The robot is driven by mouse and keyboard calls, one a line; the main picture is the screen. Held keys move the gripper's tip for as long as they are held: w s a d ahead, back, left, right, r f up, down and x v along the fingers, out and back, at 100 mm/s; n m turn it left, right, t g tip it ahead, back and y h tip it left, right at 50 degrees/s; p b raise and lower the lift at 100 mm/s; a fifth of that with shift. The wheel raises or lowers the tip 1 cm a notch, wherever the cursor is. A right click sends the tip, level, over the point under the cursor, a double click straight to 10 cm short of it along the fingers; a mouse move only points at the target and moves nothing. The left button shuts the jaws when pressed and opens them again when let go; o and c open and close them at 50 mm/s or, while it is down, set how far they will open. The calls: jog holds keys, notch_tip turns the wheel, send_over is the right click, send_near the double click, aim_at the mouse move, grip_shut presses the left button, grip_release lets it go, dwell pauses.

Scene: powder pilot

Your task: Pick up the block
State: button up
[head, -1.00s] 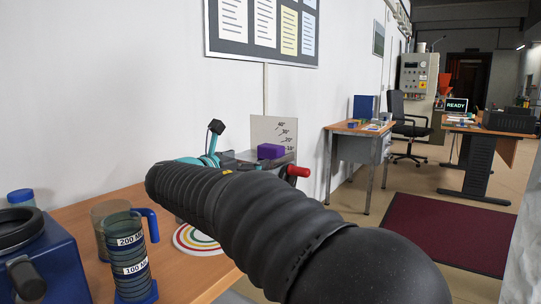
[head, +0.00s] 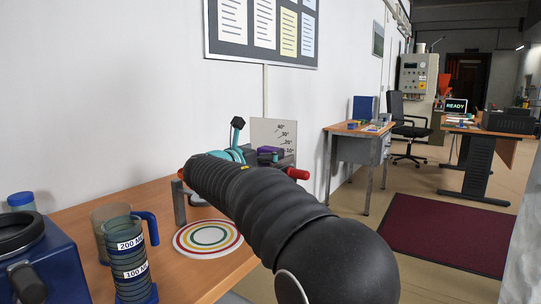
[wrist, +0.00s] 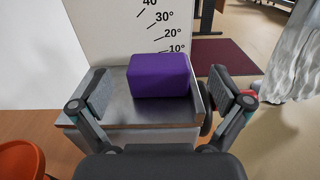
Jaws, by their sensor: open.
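The block is a purple box (wrist: 158,75). In the wrist view it rests on a grey metal plate (wrist: 112,106) in front of a white board marked with angles. It also shows in the head view (head: 268,150), partly hidden behind my arm. My gripper (wrist: 163,96) is open in the wrist view, with one finger to the left of the block and one to the right. The block lies ahead of and between the fingers, nearer the right one. I see no contact with it. In the head view my arm hides most of the gripper.
The angle board (head: 273,134) stands right behind the block. A red knob (head: 298,174) sticks out at the plate's right. A ringed disc (head: 208,238), a measuring jug (head: 130,255) and a blue device (head: 40,270) stand on the wooden table. An orange object (wrist: 20,160) is at lower left.

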aim_at(271, 148)
jog(key=x, duration=0.4)
jog(key=shift+w+a, duration=0.1)
jog(key=c, duration=1.3)
jog(key=shift+r, duration=0.1)
jog(key=shift+r+p, duration=0.3)
jog(key=shift+r, duration=0.2)
jog(key=r, duration=0.3)
jog(key=shift+d+r, duration=0.25)
jog(key=s+d+r, duration=0.1)
jog(key=d+r, duration=0.1)
jog(key=d, duration=0.1)
jog(key=s+d+r, duration=0.2)
jog(key=d, duration=0.2)
jog(key=s+d+r, duration=0.1)
jog(key=d+r, duration=0.1)
jog(key=d, duration=0.1)
jog(key=shift+s+d+r, duration=0.15)
jog(key=shift+s+r, duration=0.05)
jog(key=shift+s, duration=0.05)
